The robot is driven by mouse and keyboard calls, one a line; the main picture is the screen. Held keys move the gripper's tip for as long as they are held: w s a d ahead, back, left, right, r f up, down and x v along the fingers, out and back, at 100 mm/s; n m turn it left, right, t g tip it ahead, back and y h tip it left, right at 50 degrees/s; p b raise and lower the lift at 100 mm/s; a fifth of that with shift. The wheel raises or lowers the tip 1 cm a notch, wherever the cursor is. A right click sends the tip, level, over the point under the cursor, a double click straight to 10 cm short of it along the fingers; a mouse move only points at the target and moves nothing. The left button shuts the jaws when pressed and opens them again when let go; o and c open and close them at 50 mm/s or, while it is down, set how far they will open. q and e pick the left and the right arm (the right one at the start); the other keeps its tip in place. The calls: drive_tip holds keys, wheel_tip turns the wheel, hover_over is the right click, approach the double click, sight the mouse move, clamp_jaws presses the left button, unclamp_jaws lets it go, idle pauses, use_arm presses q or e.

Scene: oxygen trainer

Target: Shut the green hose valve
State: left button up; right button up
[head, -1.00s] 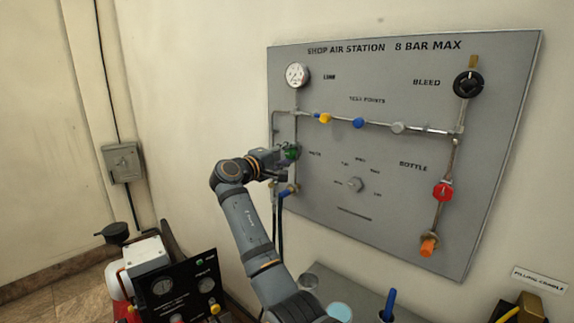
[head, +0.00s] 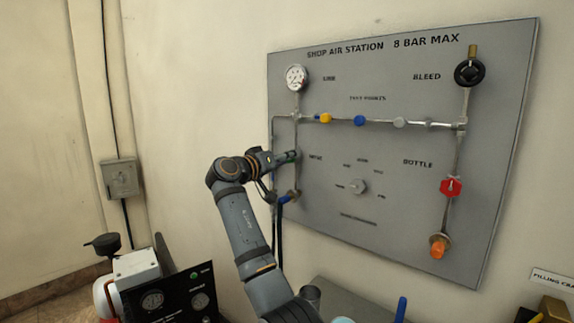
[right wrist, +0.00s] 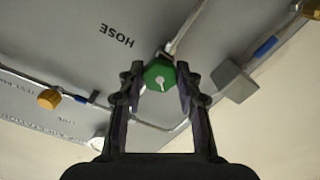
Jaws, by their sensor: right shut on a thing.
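The green hose valve (right wrist: 159,76) is a green knob with a pale pointer mark on its face. It sits on the pipework beside the HOSE label in the right wrist view. My right gripper (right wrist: 158,82) has one finger on each side of the knob and is shut on it. In the head view the right gripper (head: 284,158) is at the left part of the panel, and it mostly hides the green knob. My left gripper is not in view.
The grey panel (head: 400,230) carries a gauge (head: 296,76), a black bleed knob (head: 469,73), a red bottle knob (head: 450,187) and an orange fitting (head: 439,246). A blue-handled valve (head: 288,197) is just below my gripper. A compressor-like unit (head: 150,275) stands lower left.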

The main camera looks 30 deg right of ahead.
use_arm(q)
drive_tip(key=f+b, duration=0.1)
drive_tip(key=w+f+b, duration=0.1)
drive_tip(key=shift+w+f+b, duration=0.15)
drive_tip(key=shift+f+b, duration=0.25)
use_arm(e)
drive_tip(key=m, duration=0.9)
drive_tip(key=shift+f, duration=0.1)
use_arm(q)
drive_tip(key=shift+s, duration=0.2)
use_arm(e)
drive_tip(key=o, duration=1.1)
drive_tip(key=shift+o, duration=0.2)
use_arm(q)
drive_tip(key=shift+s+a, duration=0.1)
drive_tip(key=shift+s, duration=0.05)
